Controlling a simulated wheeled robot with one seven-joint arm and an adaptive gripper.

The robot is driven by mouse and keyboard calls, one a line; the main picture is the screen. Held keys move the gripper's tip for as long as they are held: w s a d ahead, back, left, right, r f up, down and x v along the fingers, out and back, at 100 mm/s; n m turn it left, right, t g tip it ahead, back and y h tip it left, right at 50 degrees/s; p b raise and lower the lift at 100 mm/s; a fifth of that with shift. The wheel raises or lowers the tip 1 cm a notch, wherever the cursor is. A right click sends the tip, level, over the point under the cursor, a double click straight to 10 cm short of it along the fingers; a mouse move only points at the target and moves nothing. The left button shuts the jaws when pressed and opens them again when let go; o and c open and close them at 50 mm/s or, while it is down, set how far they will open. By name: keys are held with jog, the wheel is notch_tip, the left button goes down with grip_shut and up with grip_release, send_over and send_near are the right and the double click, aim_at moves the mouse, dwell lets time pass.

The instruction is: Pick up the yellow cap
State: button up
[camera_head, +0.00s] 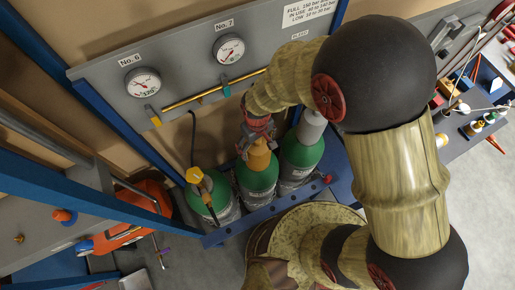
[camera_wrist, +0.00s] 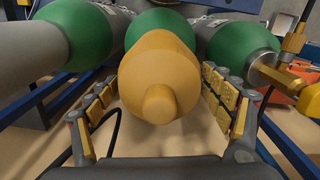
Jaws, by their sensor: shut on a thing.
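The yellow cap (camera_head: 258,156) sits over the top of the middle green gas cylinder (camera_head: 257,178) in the head view. In the wrist view the cap (camera_wrist: 158,75) is large and central, with the green shoulder of its cylinder (camera_wrist: 150,22) behind it. My gripper (camera_head: 254,138) is at the cap from above. In the wrist view its two padded fingers (camera_wrist: 160,100) stand on either side of the cap, shut on it. Small gaps seem to show there, and the contact points are hidden. I cannot tell whether the cap is clear of the cylinder.
A green cylinder with a grey cap (camera_head: 311,126) stands close on the right. Another on the left carries a yellow valve (camera_head: 195,175) and a dark hose. A blue rack (camera_head: 262,222) holds all three. The grey gauge panel (camera_head: 185,92) is behind, with a brass pipe (camera_head: 214,90).

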notch_tip(320, 180, up, 18)
jog(key=shift+f, duration=0.15)
jog(key=c, duration=0.3)
jog(key=shift+w+a+f, duration=0.1)
jog(key=shift+a+f, duration=0.05)
jog(key=shift+f, duration=0.2)
jog(key=shift+c, duration=0.2)
jog(key=shift+f, duration=0.25)
dwell(0.5)
